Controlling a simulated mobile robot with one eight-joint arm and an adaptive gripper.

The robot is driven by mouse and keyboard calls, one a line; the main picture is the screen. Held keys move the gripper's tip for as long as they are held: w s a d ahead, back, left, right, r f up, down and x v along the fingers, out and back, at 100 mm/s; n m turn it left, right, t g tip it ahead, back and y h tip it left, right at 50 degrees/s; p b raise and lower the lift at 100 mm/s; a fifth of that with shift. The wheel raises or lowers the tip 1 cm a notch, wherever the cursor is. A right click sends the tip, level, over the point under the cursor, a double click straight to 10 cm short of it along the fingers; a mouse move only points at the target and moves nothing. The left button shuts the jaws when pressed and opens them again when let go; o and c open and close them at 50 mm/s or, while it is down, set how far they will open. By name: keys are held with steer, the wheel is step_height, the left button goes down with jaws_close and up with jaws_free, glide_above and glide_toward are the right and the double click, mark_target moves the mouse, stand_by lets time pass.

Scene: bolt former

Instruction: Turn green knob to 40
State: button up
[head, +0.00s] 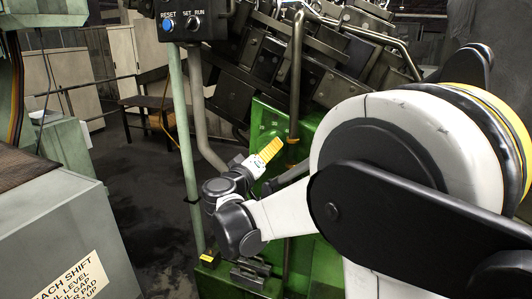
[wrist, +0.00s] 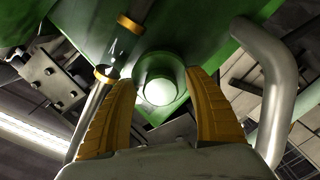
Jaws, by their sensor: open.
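In the wrist view a round green knob (wrist: 159,90) with a pale, bright face sits on a green machine surface. It appears between the two yellow fingers of my gripper (wrist: 160,79), which are apart with nothing held. The frame does not show clearly whether the fingers are level with the knob or short of it. In the head view my gripper (head: 270,150) is in front of the green machine panel (head: 265,116). The knob cannot be made out there, and no scale or number can be read.
A grey curved pipe (wrist: 280,85) runs right of my gripper in the wrist view, and a pipe with yellow collars (wrist: 104,74) at left. In the head view, a control box (head: 190,22) hangs above and a grey cabinet (head: 50,230) stands at left.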

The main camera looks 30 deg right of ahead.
steer(key=v, duration=1.2)
steer(key=shift+s, duration=0.1)
steer(key=s+f+n+g+y+b, duration=0.1)
steer(key=s+f+g+y+b, duration=0.45)
steer(key=s+f, duration=0.7)
steer(key=s+a+f+t+y, duration=0.1)
steer(key=s+a+f+y, duration=0.6)
steer(key=a+y, duration=0.1)
steer(key=shift+a+f+n+t+y, duration=0.3)
steer(key=shift+a+f+t+y, duration=0.05)
steer(key=shift+a, duration=0.2)
steer(key=shift+s, duration=0.1)
steer(key=shift+c, duration=0.2)
